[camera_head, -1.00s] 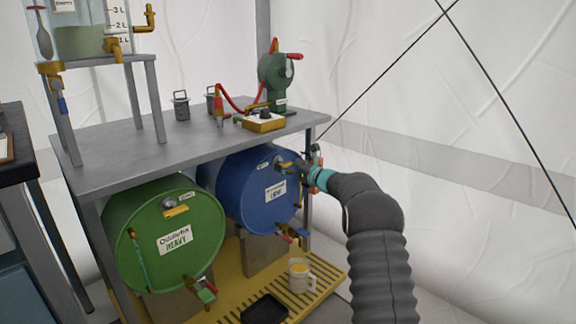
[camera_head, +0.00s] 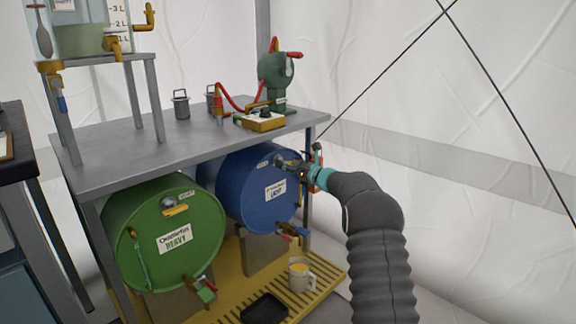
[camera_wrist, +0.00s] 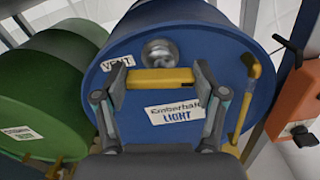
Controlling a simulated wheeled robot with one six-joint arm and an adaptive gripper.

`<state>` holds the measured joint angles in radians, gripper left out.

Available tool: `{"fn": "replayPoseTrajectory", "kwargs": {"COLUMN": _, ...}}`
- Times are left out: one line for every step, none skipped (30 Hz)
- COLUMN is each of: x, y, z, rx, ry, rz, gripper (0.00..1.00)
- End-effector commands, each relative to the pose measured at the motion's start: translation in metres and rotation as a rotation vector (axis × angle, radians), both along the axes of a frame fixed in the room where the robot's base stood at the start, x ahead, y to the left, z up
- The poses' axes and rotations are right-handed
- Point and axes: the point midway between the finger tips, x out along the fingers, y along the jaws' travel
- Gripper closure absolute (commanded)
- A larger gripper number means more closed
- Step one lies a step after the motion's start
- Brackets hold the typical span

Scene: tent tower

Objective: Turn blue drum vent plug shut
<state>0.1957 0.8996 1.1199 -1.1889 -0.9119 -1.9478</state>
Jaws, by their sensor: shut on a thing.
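The blue drum (camera_head: 245,200) lies on its side under the bench, its round face toward me. In the wrist view its face (camera_wrist: 225,50) carries a VENT label (camera_wrist: 117,64) and a LIGHT label (camera_wrist: 176,113). The vent plug is a silver knob (camera_wrist: 160,52) with a yellow bar handle (camera_wrist: 160,80) in front. My gripper (camera_wrist: 160,77) is shut on the bar, with one finger at each end. The bar lies nearly level in the wrist view. In the head view my gripper (camera_head: 288,164) reaches the upper right of the drum face and hides the plug.
A green drum (camera_head: 150,260) lies to the left.

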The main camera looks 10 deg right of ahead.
Motion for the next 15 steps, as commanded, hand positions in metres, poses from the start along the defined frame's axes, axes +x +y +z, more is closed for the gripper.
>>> {"fn": "replayPoseTrajectory", "kwargs": {"x": 0.0001, "y": -0.0002, "z": -0.0004, "rx": 0.023, "ry": 0.016, "rz": 0.000, "gripper": 0.64}}
{"fn": "replayPoseTrajectory", "kwargs": {"x": 0.0002, "y": -0.0003, "z": -0.0004, "rx": 0.040, "ry": 0.029, "rz": 0.000, "gripper": 0.64}}
{"fn": "replayPoseTrajectory", "kwargs": {"x": 0.0003, "y": -0.0004, "z": -0.0004, "rx": 0.065, "ry": 0.047, "rz": 0.000, "gripper": 0.64}}
{"fn": "replayPoseTrajectory", "kwargs": {"x": 0.0004, "y": -0.0005, "z": -0.0003, "rx": 0.084, "ry": 0.061, "rz": 0.000, "gripper": 0.64}}
{"fn": "replayPoseTrajectory", "kwargs": {"x": 0.0004, "y": -0.0006, "z": -0.0004, "rx": 0.104, "ry": 0.076, "rz": 0.000, "gripper": 0.64}}
{"fn": "replayPoseTrajectory", "kwargs": {"x": 0.0005, "y": -0.0007, "z": -0.0003, "rx": 0.134, "ry": 0.097, "rz": 0.000, "gripper": 0.64}}
{"fn": "replayPoseTrajectory", "kwargs": {"x": 0.0007, "y": -0.0008, "z": -0.0002, "rx": 0.155, "ry": 0.113, "rz": 0.000, "gripper": 0.64}}
{"fn": "replayPoseTrajectory", "kwargs": {"x": 0.0008, "y": -0.0009, "z": -0.0001, "rx": 0.178, "ry": 0.129, "rz": 0.000, "gripper": 0.64}}
{"fn": "replayPoseTrajectory", "kwargs": {"x": 0.0008, "y": -0.0010, "z": -0.0002, "rx": 0.210, "ry": 0.152, "rz": 0.000, "gripper": 0.64}}
{"fn": "replayPoseTrajectory", "kwargs": {"x": 0.0009, "y": -0.0011, "z": 0.0000, "rx": 0.232, "ry": 0.169, "rz": 0.000, "gripper": 0.64}}
{"fn": "replayPoseTrajectory", "kwargs": {"x": 0.0010, "y": -0.0013, "z": 0.0000, "rx": 0.256, "ry": 0.186, "rz": 0.000, "gripper": 0.64}}
{"fn": "replayPoseTrajectory", "kwargs": {"x": 0.0011, "y": -0.0014, "z": 0.0000, "rx": 0.287, "ry": 0.209, "rz": 0.000, "gripper": 0.64}}
{"fn": "replayPoseTrajectory", "kwargs": {"x": 0.0012, "y": -0.0014, "z": 0.0000, "rx": 0.310, "ry": 0.225, "rz": 0.000, "gripper": 0.64}}
{"fn": "replayPoseTrajectory", "kwargs": {"x": 0.0012, "y": -0.0015, "z": 0.0001, "rx": 0.333, "ry": 0.242, "rz": 0.000, "gripper": 0.64}}
{"fn": "replayPoseTrajectory", "kwargs": {"x": 0.0013, "y": -0.0017, "z": 0.0001, "rx": 0.364, "ry": 0.264, "rz": 0.000, "gripper": 0.64}}
